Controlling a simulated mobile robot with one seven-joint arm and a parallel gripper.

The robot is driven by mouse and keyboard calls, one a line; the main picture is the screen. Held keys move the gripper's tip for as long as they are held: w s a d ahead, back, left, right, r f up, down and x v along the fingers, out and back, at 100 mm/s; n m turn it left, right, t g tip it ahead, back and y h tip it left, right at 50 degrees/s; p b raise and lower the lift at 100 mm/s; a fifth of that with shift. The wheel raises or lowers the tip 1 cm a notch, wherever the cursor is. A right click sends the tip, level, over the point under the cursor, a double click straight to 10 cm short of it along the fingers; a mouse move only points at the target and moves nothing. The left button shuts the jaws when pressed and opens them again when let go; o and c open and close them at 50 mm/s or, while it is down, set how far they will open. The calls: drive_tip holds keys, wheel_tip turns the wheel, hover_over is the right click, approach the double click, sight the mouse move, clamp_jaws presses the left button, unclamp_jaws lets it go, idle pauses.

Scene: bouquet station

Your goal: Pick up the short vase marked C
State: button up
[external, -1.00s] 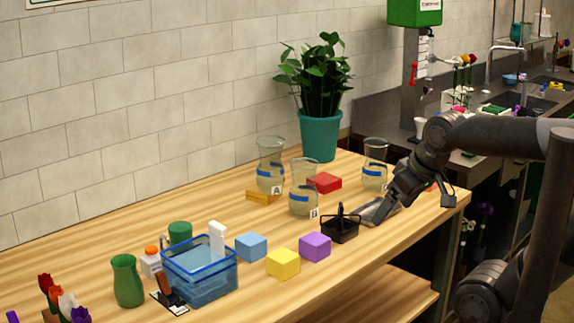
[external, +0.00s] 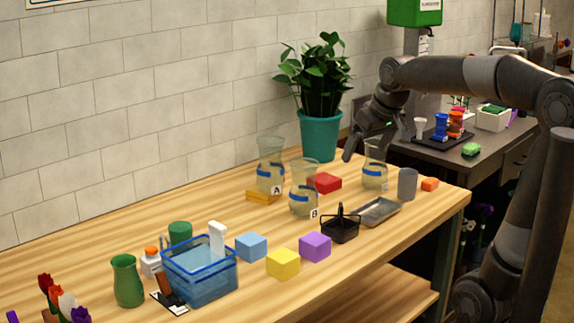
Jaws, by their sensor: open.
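A short glass vase (external: 374,178) with a blue band and a small white label stands upright at the back right of the table. Its label is too small to read; the other two glass vases are marked A (external: 269,178) and B (external: 303,200). My gripper (external: 364,150) is open and points down at the rim of the right vase. One finger shows to the left of the rim. The other finger overlaps the vase's top, and I cannot tell whether it touches the glass. Nothing is held.
A metal tray (external: 377,212), a black basket (external: 340,229) and a red block (external: 324,183) are near. A potted plant (external: 320,137) stands behind.

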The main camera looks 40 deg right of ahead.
drive_tip(key=w+d+m, duration=0.1)
drive_tip(key=w+d, duration=0.7)
drive_tip(key=m+g+h, duration=0.1)
drive_tip(key=m, duration=0.2)
hover_over(375, 166)
drive_tip(key=s, duration=0.2)
wheel_tip(375, 166, down, 6)
drive_tip(key=x, duration=0.7)
drive_tip(key=d+x, duration=0.1)
drive_tip(key=x, duration=0.2)
drive_tip(key=shift+w+f, duration=0.1)
drive_tip(key=shift+w, duration=0.05)
drive_tip(key=c, duration=2)
